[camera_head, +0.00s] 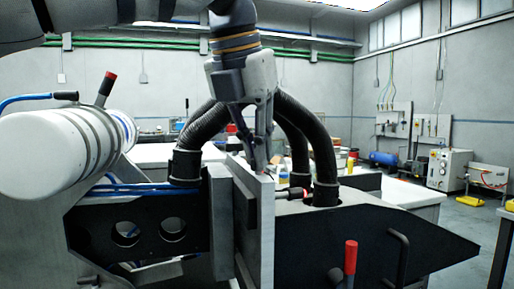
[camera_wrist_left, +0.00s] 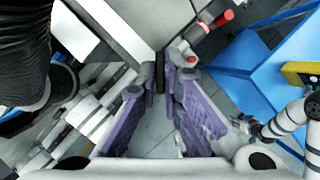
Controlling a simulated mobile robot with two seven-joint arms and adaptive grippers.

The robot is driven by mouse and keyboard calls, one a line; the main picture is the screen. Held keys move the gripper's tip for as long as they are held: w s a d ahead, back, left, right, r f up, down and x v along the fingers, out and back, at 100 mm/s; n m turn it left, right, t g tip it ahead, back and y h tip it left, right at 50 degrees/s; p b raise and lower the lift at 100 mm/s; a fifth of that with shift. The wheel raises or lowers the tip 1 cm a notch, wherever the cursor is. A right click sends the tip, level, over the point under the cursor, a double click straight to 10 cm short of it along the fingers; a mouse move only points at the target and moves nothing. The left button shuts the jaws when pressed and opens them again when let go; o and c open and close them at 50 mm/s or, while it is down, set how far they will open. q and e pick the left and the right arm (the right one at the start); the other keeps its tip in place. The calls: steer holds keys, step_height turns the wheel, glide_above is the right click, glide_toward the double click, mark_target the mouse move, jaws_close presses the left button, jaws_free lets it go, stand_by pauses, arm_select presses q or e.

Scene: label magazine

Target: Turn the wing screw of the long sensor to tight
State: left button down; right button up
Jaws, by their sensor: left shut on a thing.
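My left gripper (camera_head: 257,160) reaches down from above, its fingertips at the upper edge of an upright pale plate (camera_head: 266,230). In the left wrist view its purple-lined fingers (camera_wrist_left: 160,85) come together on a small dark piece (camera_wrist_left: 160,68), which seems to be the wing screw; its wings and angle are mostly hidden by the fingertips. I cannot tell which part is the long sensor's body. My right gripper is not in view.
Black corrugated hoses (camera_head: 322,150) arch close behind and beside the gripper. A red handle (camera_head: 350,258) rises at front right. Open floor (camera_head: 468,225) lies far right.

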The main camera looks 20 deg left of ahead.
arm_select(q)
steer(key=m, duration=0.2)
steer(key=m+h, duration=0.1)
steer(key=m, duration=0.1)
steer(key=shift+a+g+h, duration=0.1)
steer(key=shift+g+h, duration=0.2)
steer(key=shift+w+a+m+g+h, duration=0.1)
steer(key=shift+m+g+h, duration=0.35)
steer(key=shift+m, duration=1.55)
steer(key=c, duration=1.7)
jaws_free()
steer(key=v, duration=0.7)
steer(key=shift+a+r, duration=0.1)
steer(key=shift+r, duration=0.1)
